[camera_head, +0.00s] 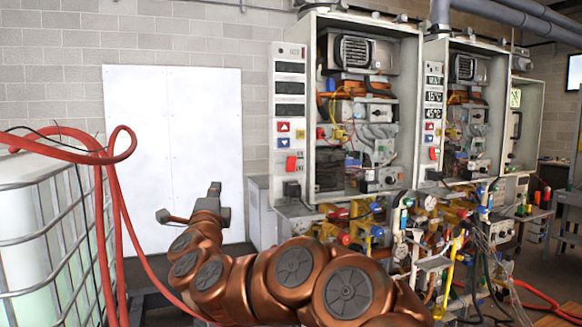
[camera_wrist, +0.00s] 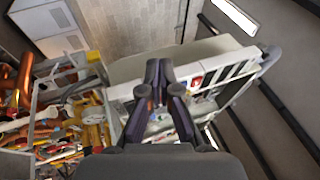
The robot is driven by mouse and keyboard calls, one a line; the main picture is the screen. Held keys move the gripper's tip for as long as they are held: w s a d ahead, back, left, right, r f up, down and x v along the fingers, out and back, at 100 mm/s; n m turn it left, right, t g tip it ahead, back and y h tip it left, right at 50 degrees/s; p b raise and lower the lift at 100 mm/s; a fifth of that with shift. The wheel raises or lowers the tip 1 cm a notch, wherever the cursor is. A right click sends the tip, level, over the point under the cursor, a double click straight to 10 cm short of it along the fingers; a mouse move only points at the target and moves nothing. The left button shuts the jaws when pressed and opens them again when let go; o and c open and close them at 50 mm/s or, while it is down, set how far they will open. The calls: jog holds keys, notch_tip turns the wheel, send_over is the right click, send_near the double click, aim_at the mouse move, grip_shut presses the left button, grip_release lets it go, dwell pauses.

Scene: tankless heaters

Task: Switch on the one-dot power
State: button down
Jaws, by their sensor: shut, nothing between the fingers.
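The nearer heater (camera_head: 365,110) is an open-fronted cabinet with a narrow white control panel (camera_head: 290,105) on its left side. The panel has dark displays, a red button (camera_head: 284,127), a blue button (camera_head: 284,141) and a red power switch (camera_head: 291,164) low down. A second heater (camera_head: 465,95) has a similar panel (camera_head: 433,110) with lit readings and a red switch (camera_head: 434,153). Dot marks are too small to read. My gripper (camera_head: 215,186) is shut and empty, left of the nearer panel and apart from it. In the wrist view, my gripper (camera_wrist: 158,68) overlaps a white panel (camera_wrist: 225,70).
Pipes and valves (camera_head: 360,225) crowd below the heaters. A caged white tank (camera_head: 40,220) with red hoses (camera_head: 115,200) stands at the left. A white board (camera_head: 170,130) is on the brick wall behind my gripper.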

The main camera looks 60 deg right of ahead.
jog(key=s+d+f+m+g+h, duration=0.1)
jog(key=s+d+m+g+h, duration=0.4)
jog(key=s+d+m+g, duration=0.5)
jog(key=shift+s+d+f+g, duration=0.3)
jog(key=shift+s+d+g, duration=0.05)
jog(key=shift+s+g, duration=0.2)
jog(key=p, duration=0.4)
send_near(295, 159)
jog(key=s+d, duration=0.3)
jog(key=d, duration=0.1)
jog(key=shift+w+d+r+p, duration=0.25)
jog(key=shift+w+d+r, duration=0.15)
jog(key=shift+w, duration=0.15)
jog(key=shift+w+d+r+p, duration=0.25)
jog(key=shift+w+d+r, duration=0.1)
jog(key=shift+w, duration=0.25)
jog(key=shift+w+d+r+p, duration=0.3)
jog(key=shift+w+r, duration=0.1)
jog(key=shift+w, duration=0.15)
jog(key=shift+w+r, duration=0.1)
jog(key=shift+r, duration=0.05)
